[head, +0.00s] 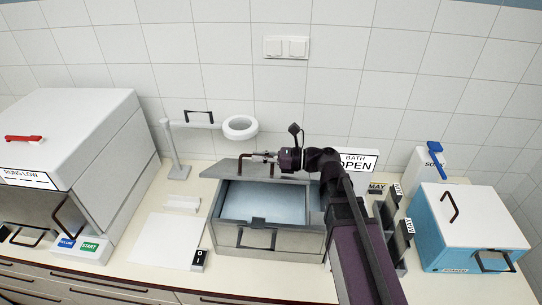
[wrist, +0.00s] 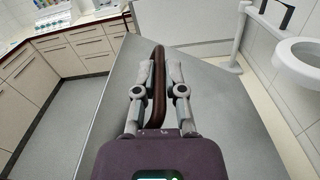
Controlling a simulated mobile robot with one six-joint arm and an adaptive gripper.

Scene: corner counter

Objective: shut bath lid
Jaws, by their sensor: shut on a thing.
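The bath (head: 228,236) is a grey metal box on the counter with pale blue water showing inside. Its grey lid (head: 236,170) is open, standing at a tilt along the back edge of the bath. My gripper (head: 262,159) is at the lid, reaching over the bath from the right. In the wrist view my gripper (wrist: 157,85) is shut on the dark brown lid handle (wrist: 157,62), one finger on each side. The lid's flat grey face (wrist: 205,105) lies behind the fingers. My arm hides the right end of the lid and bath.
A white ring on a stand (head: 240,127) rises behind the bath. A white cabinet (head: 75,130) is at left, and a blue box with a white lid (head: 470,225) at right. A "BATH OPEN" sign (head: 358,161) and dark label holders (head: 398,243) stand near my arm.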

